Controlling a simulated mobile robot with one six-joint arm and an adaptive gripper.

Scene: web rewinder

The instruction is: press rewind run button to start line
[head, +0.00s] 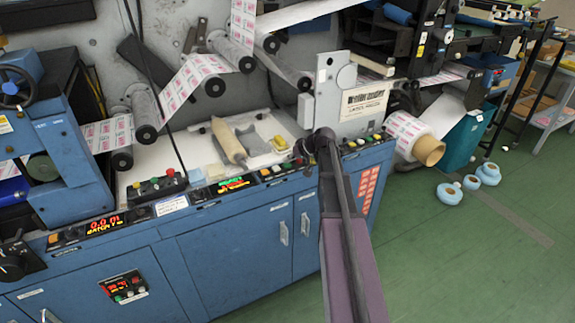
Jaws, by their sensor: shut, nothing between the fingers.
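A sloped control strip (205,190) runs along the front top edge of the blue machine. It carries several small coloured buttons and red and green lit displays. One button group (277,169) is just left of my arm, and another group (361,141) is just right of it. Labels are too small to read, so I cannot tell which is the rewind run button. My gripper (308,148) is shut and empty at the dark far end of my arm, over the strip between these groups. My arm hides part of the strip, and I cannot tell whether the gripper touches a button.
Printed label web (195,75) runs over rollers behind the strip. A wooden-handled roller (229,142) lies on the white bed. A printed roll (410,135) sticks out at the right end.

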